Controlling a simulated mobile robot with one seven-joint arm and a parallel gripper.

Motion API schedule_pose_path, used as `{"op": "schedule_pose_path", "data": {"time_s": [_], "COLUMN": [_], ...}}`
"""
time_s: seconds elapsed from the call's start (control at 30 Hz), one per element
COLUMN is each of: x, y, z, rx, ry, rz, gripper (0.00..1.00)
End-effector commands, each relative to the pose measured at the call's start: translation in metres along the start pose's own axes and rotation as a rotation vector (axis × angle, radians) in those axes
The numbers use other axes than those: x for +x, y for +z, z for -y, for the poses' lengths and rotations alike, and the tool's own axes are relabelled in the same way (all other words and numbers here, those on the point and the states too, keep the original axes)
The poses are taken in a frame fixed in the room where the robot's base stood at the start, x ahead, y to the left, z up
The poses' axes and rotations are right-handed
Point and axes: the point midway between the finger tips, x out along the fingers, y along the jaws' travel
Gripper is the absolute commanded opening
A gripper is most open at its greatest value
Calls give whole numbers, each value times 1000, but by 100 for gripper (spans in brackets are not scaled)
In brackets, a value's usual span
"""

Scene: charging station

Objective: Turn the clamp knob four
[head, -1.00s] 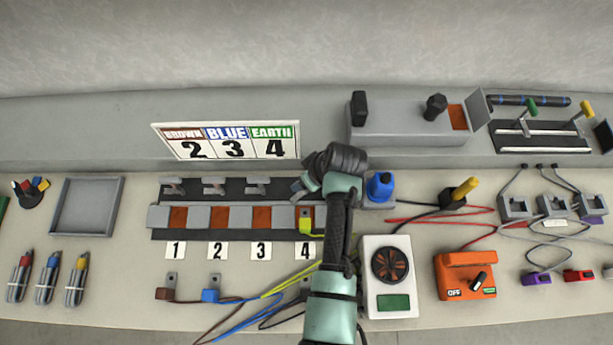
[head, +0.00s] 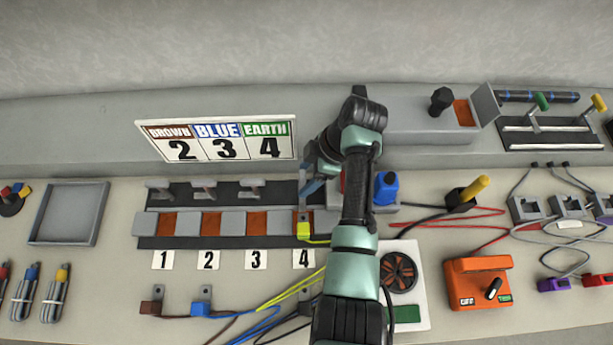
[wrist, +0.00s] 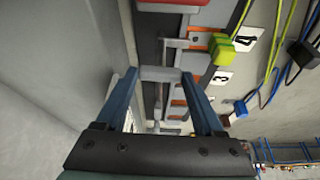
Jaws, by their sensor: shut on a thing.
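Clamp knob four (wrist: 160,73) is a small grey bar, seen between my blue fingers in the wrist view. My gripper (wrist: 160,78) is shut on it. In the head view my gripper (head: 309,183) is over the right end of the clamp row, and the arm and fingers hide the knob there. Clamp knobs one (head: 160,187), two (head: 204,186) and three (head: 252,185) stand to the left. Below knob four, a yellow-green connector (head: 303,231) sits at the terminal strip above the label 4 (head: 303,259); it also shows in the wrist view (wrist: 222,52).
A sign (head: 217,140) reading brown 2, blue 3, earth 4 stands behind the clamps. Brown (head: 151,308) and blue (head: 201,308) connectors lie in front. An orange switch box (head: 478,283) is at right.

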Motion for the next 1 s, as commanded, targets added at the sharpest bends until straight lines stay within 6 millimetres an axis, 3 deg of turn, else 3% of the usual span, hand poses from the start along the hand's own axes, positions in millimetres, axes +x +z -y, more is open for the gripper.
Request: {"op": "schedule_pose_path", "data": {"time_s": [0.67, 0.7, 0.87, 1.0], "x": [0, 0, 0, 0], "y": [0, 0, 0, 0], "z": [-1, -1, -1, -1], "rx": [-61, -61, -59, -58], "ry": [-23, -23, -23, -23], "rz": [2, 2, 1, 1], "gripper": [14, 74, 100, 100]}}
